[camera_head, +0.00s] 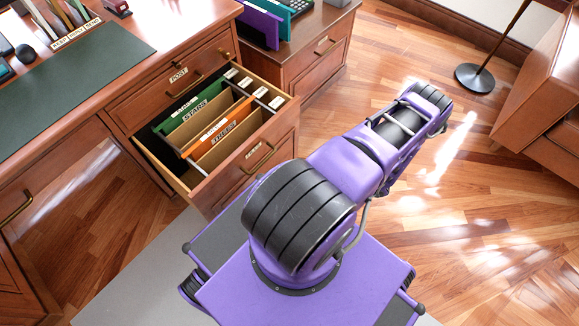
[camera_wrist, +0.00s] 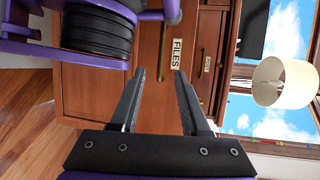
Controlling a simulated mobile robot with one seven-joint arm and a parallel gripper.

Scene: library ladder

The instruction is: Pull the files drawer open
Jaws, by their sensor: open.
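The files drawer (camera_head: 225,152) stands well open below the post drawer in the head view, with several hanging folders inside. Its front has a brass handle (camera_head: 258,160) and a small label. In the wrist view the picture is turned sideways, and the "FILES" label (camera_wrist: 177,55) and the handle (camera_wrist: 162,50) show ahead of the fingertips. My gripper (camera_wrist: 160,75) is open and empty. The handle appears in line with the gap between the fingers, beyond the tips, with no visible contact. My gripper cannot be made out in the head view.
The desk (camera_head: 80,65) with a green mat is at the left. The post drawer (camera_head: 170,85) above is shut. A side cabinet (camera_head: 315,55) stands behind. A lamp foot (camera_head: 475,77) and a wooden cabinet (camera_head: 545,90) are at the right. The wooden floor (camera_head: 480,200) between is clear.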

